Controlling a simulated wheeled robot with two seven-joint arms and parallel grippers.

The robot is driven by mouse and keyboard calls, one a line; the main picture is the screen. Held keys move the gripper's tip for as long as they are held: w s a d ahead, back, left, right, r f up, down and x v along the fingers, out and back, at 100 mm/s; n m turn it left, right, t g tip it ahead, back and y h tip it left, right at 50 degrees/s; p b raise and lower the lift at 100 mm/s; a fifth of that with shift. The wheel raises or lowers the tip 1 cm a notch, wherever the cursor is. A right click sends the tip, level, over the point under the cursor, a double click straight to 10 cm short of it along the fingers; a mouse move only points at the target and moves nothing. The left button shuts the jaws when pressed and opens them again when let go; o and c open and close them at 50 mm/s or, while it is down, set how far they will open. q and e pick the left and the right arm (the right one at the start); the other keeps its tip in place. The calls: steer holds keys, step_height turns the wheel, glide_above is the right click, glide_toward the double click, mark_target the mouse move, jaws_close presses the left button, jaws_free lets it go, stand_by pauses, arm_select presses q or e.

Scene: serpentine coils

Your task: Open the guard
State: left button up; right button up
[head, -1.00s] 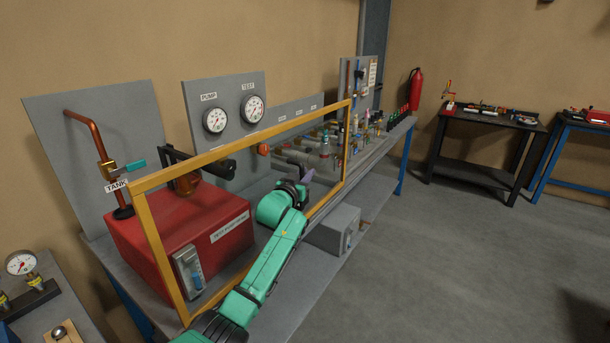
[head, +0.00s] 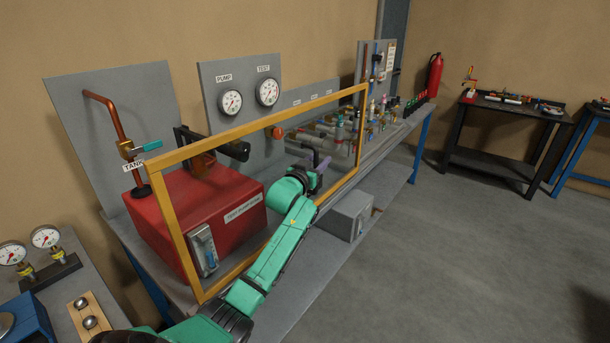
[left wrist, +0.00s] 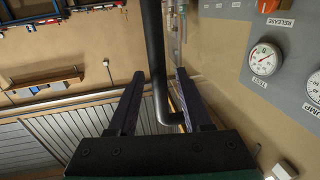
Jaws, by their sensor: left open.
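The guard (head: 262,123) is a clear panel in a yellow frame. It stands closed across the front of the bench, before the red tank (head: 210,206) and the gauges. My left arm reaches up to it from below. My left gripper (head: 317,178) is open, with purple fingers, near the right part of the guard. In the left wrist view, a black bent bar (left wrist: 154,55), which looks like the guard's handle, runs between the open fingers (left wrist: 160,75). I cannot tell whether they touch it. My right gripper is not in view.
A bench (head: 290,311) carries the tank, piping and valves along the wall. A grey box (head: 347,214) sits on its lower shelf. A smaller table with gauges (head: 46,237) stands at the lower left. The floor at right is clear.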

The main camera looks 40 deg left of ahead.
arm_select(q)
steer(key=b+v, duration=0.3)
steer(key=v, duration=0.9)
steer(key=shift+s, duration=0.35)
steer(key=shift+r, duration=0.1)
